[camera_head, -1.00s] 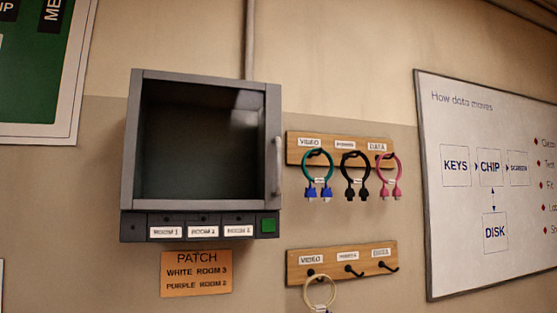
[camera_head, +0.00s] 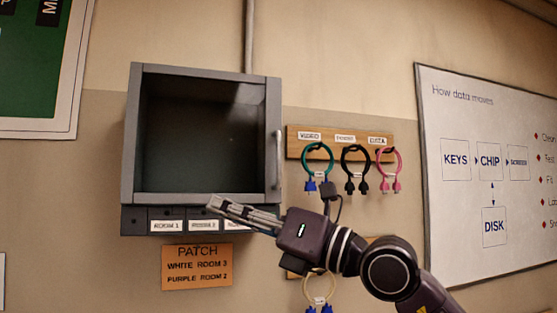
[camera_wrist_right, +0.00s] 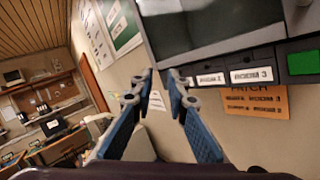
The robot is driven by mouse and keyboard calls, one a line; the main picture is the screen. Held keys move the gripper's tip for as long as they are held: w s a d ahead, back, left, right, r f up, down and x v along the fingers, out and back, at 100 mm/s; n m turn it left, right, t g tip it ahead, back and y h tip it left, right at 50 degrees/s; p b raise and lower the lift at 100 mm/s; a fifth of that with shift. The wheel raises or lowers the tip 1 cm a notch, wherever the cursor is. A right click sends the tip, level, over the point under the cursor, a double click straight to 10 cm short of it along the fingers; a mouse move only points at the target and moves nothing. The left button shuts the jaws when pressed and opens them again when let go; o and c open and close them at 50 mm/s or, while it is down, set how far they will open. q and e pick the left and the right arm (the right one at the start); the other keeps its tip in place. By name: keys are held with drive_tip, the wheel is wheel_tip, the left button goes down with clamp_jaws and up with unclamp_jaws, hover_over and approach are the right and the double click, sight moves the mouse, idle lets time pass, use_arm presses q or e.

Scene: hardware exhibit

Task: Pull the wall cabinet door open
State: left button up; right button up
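The grey wall cabinet (camera_head: 131,140) hangs on the wall left of centre in the head view. Its dark glazed door (camera_head: 190,140) looks shut, with an upright handle (camera_head: 279,152) on its right side. The cabinet's lower part fills the top right of the right wrist view (camera_wrist_right: 215,48). My right gripper (camera_head: 218,206) reaches in from the lower right, in front of the cabinet's lower edge and label strip, left of and below the handle. In the right wrist view its two fingers (camera_wrist_right: 159,78) stand apart with nothing between them. My left gripper is not in view.
Right of the cabinet, a wooden hook board (camera_head: 300,149) carries several coiled cables; a lower board is mostly hidden behind my right arm. An orange patch sign (camera_head: 197,267) is below the cabinet. A whiteboard (camera_head: 470,220) hangs at right. A green button (camera_wrist_right: 303,63) shows in the wrist view.

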drive_tip(key=w+d+r+t+h, duration=0.3)
drive_tip(key=w+d+r+h, duration=0.1)
drive_tip(key=m+t+h, duration=0.3)
drive_tip(key=t+h, duration=0.1)
drive_tip(key=h, duration=0.2)
approach(280, 159)
drive_tip(key=x, duration=0.3)
drive_tip(key=p+x, duration=0.4)
drive_tip(key=x, duration=0.2)
drive_tip(key=shift+w+a+r, duration=0.1)
drive_tip(key=shift+w+r, duration=0.1)
drive_tip(key=shift+w+a+f+p, duration=0.15)
drive_tip(key=shift+w+a+p, duration=0.2)
drive_tip(key=shift+w, duration=0.15)
drive_tip(key=shift+d, duration=0.1)
drive_tip(key=shift+c, duration=0.7)
clamp_jaws()
drive_tip(key=shift+s, duration=0.1)
